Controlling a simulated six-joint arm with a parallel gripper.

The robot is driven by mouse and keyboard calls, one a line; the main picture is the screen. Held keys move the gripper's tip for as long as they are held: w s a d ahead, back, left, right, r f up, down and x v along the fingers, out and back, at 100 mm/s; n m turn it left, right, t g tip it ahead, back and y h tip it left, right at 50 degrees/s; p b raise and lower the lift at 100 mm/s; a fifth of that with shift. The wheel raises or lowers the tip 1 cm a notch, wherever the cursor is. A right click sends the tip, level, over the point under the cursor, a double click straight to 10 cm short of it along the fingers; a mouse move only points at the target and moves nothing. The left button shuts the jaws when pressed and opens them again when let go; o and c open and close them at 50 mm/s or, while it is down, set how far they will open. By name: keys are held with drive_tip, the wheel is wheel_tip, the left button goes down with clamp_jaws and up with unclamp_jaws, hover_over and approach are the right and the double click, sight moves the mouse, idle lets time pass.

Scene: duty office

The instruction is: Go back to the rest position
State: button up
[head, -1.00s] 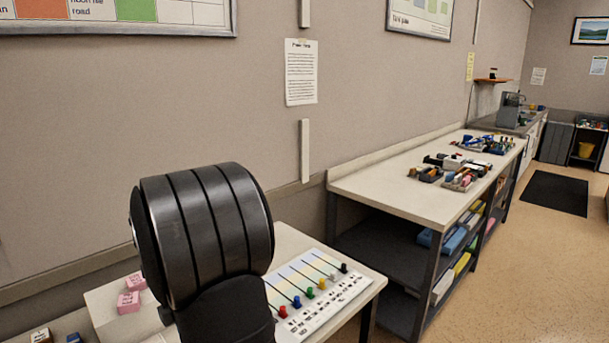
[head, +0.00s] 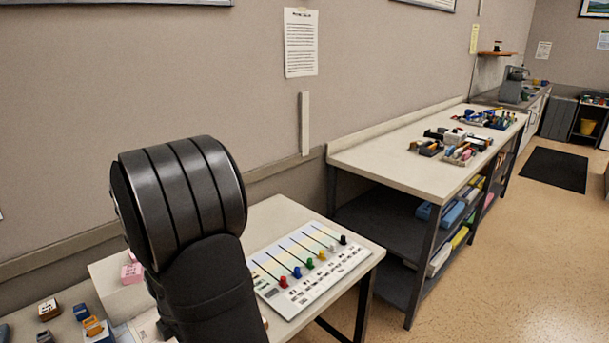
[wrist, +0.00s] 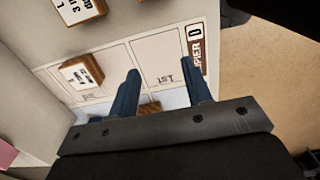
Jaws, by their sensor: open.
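My gripper (wrist: 163,88) shows in the wrist view with two blue fingers spread apart and nothing between their tips. Beyond the fingers is a pale panel (wrist: 158,62) with outlined boxes and printed words. A small wooden block (wrist: 150,108) shows partly, low between the fingers; I cannot tell its distance from them. In the head view a black part of my arm (head: 180,205) rises in front of the near table, and the gripper itself is hidden or out of frame there.
A white board with coloured pegs (head: 310,266) lies on the near table (head: 262,222). Several small blocks (head: 95,328) sit at lower left. A labelled wooden block (wrist: 82,76) lies on the panel.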

drive_tip(key=shift+s+a+f, duration=0.1)
drive_tip(key=shift+a+f, duration=0.2)
drive_tip(key=shift+a, duration=0.25)
drive_tip(key=shift+s+a+f, duration=0.1)
drive_tip(key=shift+a+f, duration=0.2)
drive_tip(key=shift+a, duration=0.25)
